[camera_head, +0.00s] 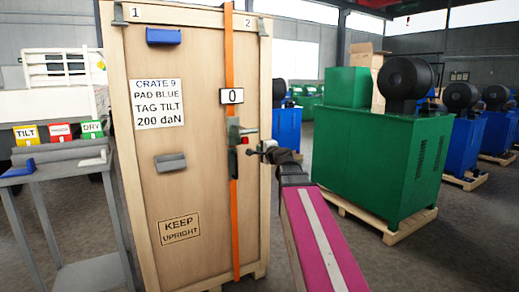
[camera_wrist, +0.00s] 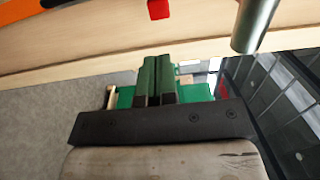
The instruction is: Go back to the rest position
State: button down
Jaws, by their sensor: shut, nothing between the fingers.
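My gripper (camera_head: 264,149) is at the right edge of the tall wooden crate (camera_head: 200,200), just right of a strap tool (camera_head: 240,134) mounted on the orange strap (camera_head: 229,60). In the wrist view my gripper (camera_wrist: 158,63) shows its two green fingers pressed together with nothing between them. The tool's red end (camera_wrist: 158,8) and grey cylinder (camera_wrist: 255,22) show ahead, apart from the fingers. The crate has a blue pad (camera_head: 163,36) at the top, a grey pad (camera_head: 170,162) lower down and a "0" display (camera_head: 232,96) on the strap.
A grey table (camera_head: 70,158) with tag boxes marked TILT (camera_head: 26,135) and DRY (camera_head: 92,129) stands left of the crate. A green machine (camera_head: 385,170) on a pallet (camera_head: 390,232) stands to the right. Open floor (camera_head: 440,255) lies at the front right.

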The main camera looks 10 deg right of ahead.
dwell(0.4)
jog(key=s+a+f+n+g, duration=0.2)
jog(key=s+f+n+g, duration=0.1)
jog(key=f, duration=0.6)
jog(key=s+a+f+n+g, duration=0.2)
jog(key=s+f+n+g, duration=0.1)
jog(key=f, duration=0.6)
jog(key=s+a+f+n+g, duration=0.2)
jog(key=s+f+n+g, duration=0.15)
jog(key=f, duration=0.55)
jog(key=s+d+f+n+g+h, duration=0.1)
jog(key=s+f+g, duration=0.3)
jog(key=s+f, duration=0.4)
jog(key=s+d+f+n+g+h, duration=0.2)
jog(key=s+f+n+g+h, duration=0.1)
jog(key=s+f, duration=0.5)
jog(key=shift+d+f+n+g+h, duration=0.3)
jog(key=shift+f+n+h, duration=0.2)
jog(key=shift+h, duration=0.3)
